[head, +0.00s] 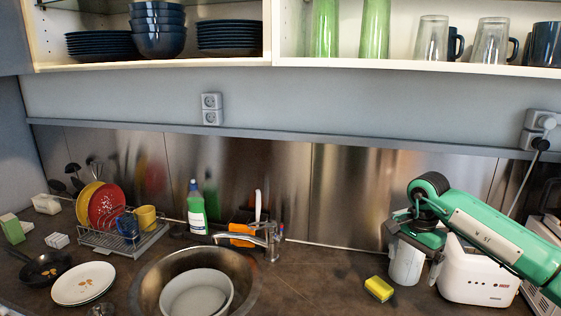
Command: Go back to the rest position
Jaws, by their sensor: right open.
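My right arm comes in from the right in the head view, green with a dark wrist joint. Its gripper (416,262) points down over the right part of the counter, in front of the steel backsplash. It is open. A pale grey-white shape shows at its fingers, and I cannot tell whether it is part of the hand or a container behind it. My left gripper is not in view. The upper cabinet (270,35) stands open at the front, with its shelves showing.
A white toaster (478,272) stands close beside the right gripper. A yellow sponge (379,289) lies on the counter (320,285). The sink (146,288) holds bowls. A dish rack (124,243), a green bottle (196,208) and a pan (46,268) stand to the left.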

